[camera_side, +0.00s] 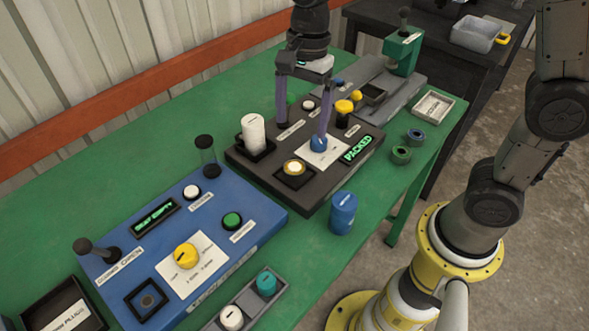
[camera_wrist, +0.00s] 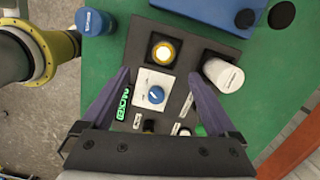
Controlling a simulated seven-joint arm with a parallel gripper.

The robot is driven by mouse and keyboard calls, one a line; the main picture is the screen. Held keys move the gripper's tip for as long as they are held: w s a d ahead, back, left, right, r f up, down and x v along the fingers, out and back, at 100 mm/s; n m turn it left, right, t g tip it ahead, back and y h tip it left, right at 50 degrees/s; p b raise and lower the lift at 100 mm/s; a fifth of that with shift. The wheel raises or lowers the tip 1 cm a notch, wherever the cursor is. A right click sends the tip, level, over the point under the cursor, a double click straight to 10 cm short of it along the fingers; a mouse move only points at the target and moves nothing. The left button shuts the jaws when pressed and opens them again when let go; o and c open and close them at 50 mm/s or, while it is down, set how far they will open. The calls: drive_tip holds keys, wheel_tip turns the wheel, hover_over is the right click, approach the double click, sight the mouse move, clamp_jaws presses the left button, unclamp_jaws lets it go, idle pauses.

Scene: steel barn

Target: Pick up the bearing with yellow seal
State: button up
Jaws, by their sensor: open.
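The bearing with yellow seal (camera_side: 294,168) is a small yellow ring with a pale centre. It sits in a square black pocket on the dark grey station (camera_side: 262,171), and it also shows in the wrist view (camera_wrist: 163,52). My gripper (camera_side: 301,133) is open and empty, pointing down above the station. In the wrist view, the space between my fingertips (camera_wrist: 160,75) lies between the bearing and a blue knob (camera_wrist: 156,95). Neither finger appears to touch the bearing. Its underside is hidden in the pocket.
A white cylinder (camera_side: 253,132) stands in the neighbouring pocket. A yellow-topped post (camera_side: 344,109) rises behind the knob. A blue canister (camera_side: 343,212), green ring (camera_side: 401,155) and blue ring (camera_side: 415,136) stand on the green table. A blue panel (camera_side: 215,235) lies nearby.

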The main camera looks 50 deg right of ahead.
hover_over(294, 167)
drive_tip(key=f, duration=0.6)
drive_tip(key=shift+s+d+f, duration=0.1)
drive_tip(key=shift+s+d, duration=0.25)
drive_tip(key=shift+w+a+f, duration=0.15)
drive_tip(key=shift+w+f, duration=0.05)
drive_tip(key=shift+f, duration=1.15)
drive_tip(key=shift+w+a+f, duration=0.1)
drive_tip(key=shift+w+f, duration=0.05)
drive_tip(key=shift+f, duration=1.2)
clamp_jaws()
drive_tip(key=shift+r, duration=0.15)
